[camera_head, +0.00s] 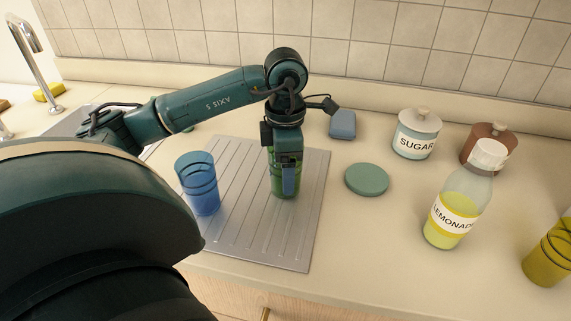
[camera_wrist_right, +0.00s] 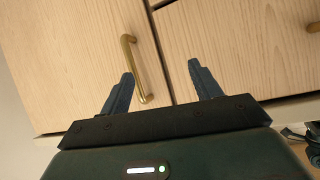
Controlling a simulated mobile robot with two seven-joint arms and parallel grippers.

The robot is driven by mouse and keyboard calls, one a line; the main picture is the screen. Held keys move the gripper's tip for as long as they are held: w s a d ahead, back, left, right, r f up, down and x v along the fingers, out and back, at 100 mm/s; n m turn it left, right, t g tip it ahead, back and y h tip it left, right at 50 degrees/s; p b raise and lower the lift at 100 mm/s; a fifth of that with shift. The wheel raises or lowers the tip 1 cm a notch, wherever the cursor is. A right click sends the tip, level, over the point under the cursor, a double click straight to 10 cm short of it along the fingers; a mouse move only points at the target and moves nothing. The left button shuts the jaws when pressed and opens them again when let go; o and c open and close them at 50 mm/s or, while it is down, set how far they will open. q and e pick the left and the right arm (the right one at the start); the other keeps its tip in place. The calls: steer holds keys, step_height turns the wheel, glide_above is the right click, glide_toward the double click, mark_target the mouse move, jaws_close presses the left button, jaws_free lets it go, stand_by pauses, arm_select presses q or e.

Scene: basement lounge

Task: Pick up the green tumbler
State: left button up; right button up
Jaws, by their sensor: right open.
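The green tumbler (camera_head: 277,186) stands on the grey ribbed drainboard (camera_head: 232,246) in the head view. My left gripper (camera_head: 286,183) points straight down over it, with a finger in front of the tumbler's near side. The gripper hides the tumbler's upper part and much of its front. I cannot tell whether the fingers are closed on the glass. My right gripper (camera_wrist_right: 160,72) shows only in the right wrist view, open and empty, in front of wooden cabinet fronts.
A blue tumbler (camera_head: 198,184) stands left on the drainboard. A green round coaster (camera_head: 367,179), blue block (camera_head: 343,125), sugar jar (camera_head: 416,135), brown jar (camera_head: 487,146), lemonade bottle (camera_head: 457,210) and yellow tumblers (camera_head: 549,256) stand to the right. A brass cabinet handle (camera_wrist_right: 132,68) is near my right gripper.

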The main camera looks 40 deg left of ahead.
arm_select(q)
steer(key=c, duration=1)
steer(key=shift+c, duration=0.2)
steer(key=shift+r, duration=0.1)
